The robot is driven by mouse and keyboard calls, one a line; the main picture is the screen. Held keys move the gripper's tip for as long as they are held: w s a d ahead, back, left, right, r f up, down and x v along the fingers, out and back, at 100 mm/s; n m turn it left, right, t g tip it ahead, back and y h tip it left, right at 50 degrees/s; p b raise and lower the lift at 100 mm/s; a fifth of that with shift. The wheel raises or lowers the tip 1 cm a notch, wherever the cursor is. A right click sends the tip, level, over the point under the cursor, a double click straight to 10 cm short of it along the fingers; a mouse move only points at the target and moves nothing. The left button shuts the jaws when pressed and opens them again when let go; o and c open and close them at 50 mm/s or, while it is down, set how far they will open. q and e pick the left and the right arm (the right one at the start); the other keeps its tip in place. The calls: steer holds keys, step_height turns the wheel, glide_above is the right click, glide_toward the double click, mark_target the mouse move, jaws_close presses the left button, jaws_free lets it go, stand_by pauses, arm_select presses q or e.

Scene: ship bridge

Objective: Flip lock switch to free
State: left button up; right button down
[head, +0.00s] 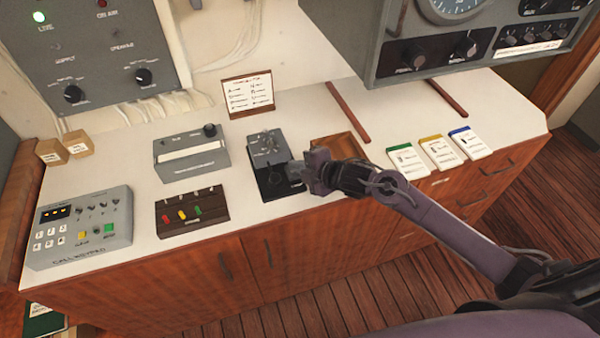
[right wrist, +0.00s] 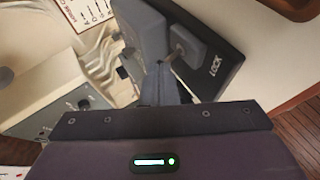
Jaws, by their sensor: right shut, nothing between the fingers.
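A grey and black device (head: 265,147) stands on the white counter, left of the brown tray. The right wrist view shows its dark plate (right wrist: 222,58) with the word LOCK in white and a grey block-like lever (right wrist: 186,42) on it. My right gripper (head: 298,173) is at the right side of the device's black front part in the head view. In the right wrist view its fingers (right wrist: 163,72) are shut and empty, with the tips close to the lever. I cannot tell whether they touch. Any FREE marking is hidden or out of view. My left gripper is not in view.
A brown tray (head: 325,142) lies just right of the device. A grey box (head: 190,158), a dark button panel (head: 190,211) and a keypad (head: 80,228) stand to the left. Several cards lie right, and a grey console (head: 470,50) overhangs the back right.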

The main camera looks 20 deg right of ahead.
steer(key=shift+w+r+g+p, duration=0.3)
steer(key=shift+w+g, duration=0.1)
steer(key=shift+g, duration=0.3)
steer(key=shift+w, duration=0.15)
steer(key=shift+r, duration=0.15)
steer(key=shift+r+p, duration=0.65)
steer(key=shift+p, duration=0.15)
